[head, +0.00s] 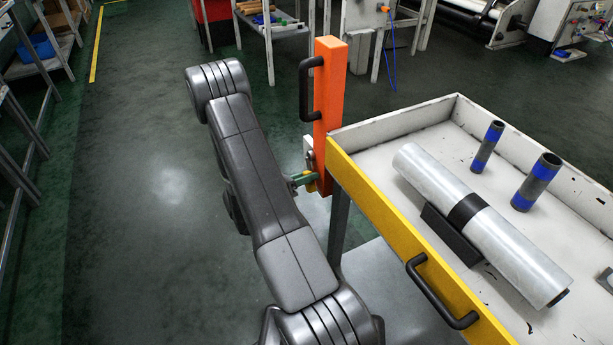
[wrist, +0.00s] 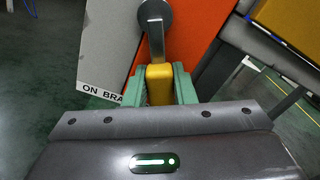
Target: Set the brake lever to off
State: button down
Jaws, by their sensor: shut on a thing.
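The brake lever (wrist: 156,40) shows in the wrist view as a grey metal arm on a round pivot, with a yellow grip (wrist: 159,85) at its end. The lever is on an orange post (wrist: 195,40). My gripper (wrist: 158,88) has green fingers on both sides of the yellow grip and is shut on it. A white label reading "ON BRA" (wrist: 100,93) lies left of the lever; the rest of its text is hidden. In the head view, my gripper (head: 303,180) is at the lower part of the orange post (head: 330,110), with the lever mostly hidden.
A white cart (head: 395,123) with a yellow front edge (head: 385,215) stands right of the post. It bears a film roll (head: 425,175) and two blue-banded dark tubes (head: 487,146) (head: 536,182). Black handles (head: 440,292) (head: 306,90) stick out. Open floor (head: 140,200) lies to the left.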

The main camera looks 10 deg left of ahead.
jog(key=c, duration=1.2)
grip_release()
jog(key=shift+a, duration=0.1)
jog(key=v, duration=1.3)
jog(key=shift+s+a+p, duration=0.2)
jog(key=shift+s+p, duration=0.1)
jog(key=shift+p, duration=0.05)
jog(key=x, duration=1.4)
jog(key=shift+b, duration=0.4)
jog(key=shift+a, duration=0.1)
